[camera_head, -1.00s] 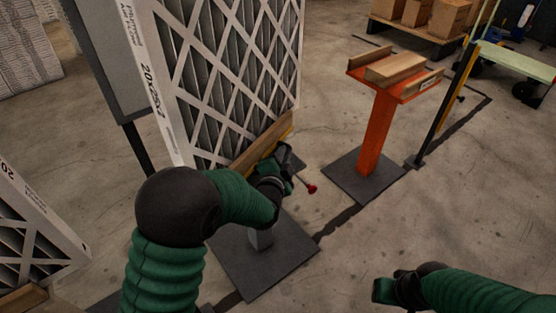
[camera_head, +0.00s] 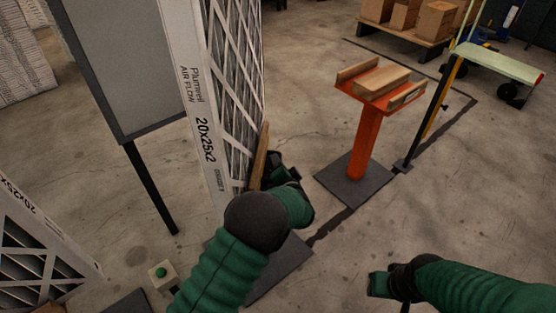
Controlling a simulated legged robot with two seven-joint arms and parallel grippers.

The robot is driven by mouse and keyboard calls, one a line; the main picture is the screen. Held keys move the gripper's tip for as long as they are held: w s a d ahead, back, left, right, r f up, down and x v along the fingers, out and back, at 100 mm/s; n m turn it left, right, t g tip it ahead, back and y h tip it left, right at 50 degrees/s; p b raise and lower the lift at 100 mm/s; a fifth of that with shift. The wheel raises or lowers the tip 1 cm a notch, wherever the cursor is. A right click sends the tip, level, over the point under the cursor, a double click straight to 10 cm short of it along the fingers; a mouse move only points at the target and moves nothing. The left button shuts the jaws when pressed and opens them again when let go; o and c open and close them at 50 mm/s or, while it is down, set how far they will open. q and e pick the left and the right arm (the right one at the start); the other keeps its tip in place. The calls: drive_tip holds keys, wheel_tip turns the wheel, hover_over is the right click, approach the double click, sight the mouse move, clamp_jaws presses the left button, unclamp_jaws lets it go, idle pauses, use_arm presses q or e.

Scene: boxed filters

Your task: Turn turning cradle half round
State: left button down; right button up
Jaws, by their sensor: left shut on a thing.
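The turning cradle holds a large pleated filter (camera_head: 225,85) upright, its "20x25x2" edge facing me and its lattice face seen steeply from the side. The cradle's wooden rail (camera_head: 260,158) shows along the filter's lower right side. Its dark base plate (camera_head: 275,272) is partly hidden behind my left arm. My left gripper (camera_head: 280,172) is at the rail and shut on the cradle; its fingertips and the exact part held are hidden. My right gripper (camera_head: 378,284) is low at the right, apart from everything; its finger opening is not clear.
An orange stand (camera_head: 368,140) with a wooden block (camera_head: 381,80) is right of the cradle. A grey panel (camera_head: 125,65) on a dark leg stands close to the left. Another filter (camera_head: 40,245) is at lower left, near a green button box (camera_head: 162,273). Open floor lies front right.

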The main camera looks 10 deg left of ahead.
use_arm(q)
drive_tip(key=shift+w+d+f, duration=0.1)
drive_tip(key=shift+f, duration=0.2)
idle(0.4)
drive_tip(key=c, duration=1.7)
unclamp_jaws()
drive_tip(key=shift+y, duration=0.3)
drive_tip(key=shift+r+p, duration=0.1)
drive_tip(key=shift+p, duration=0.25)
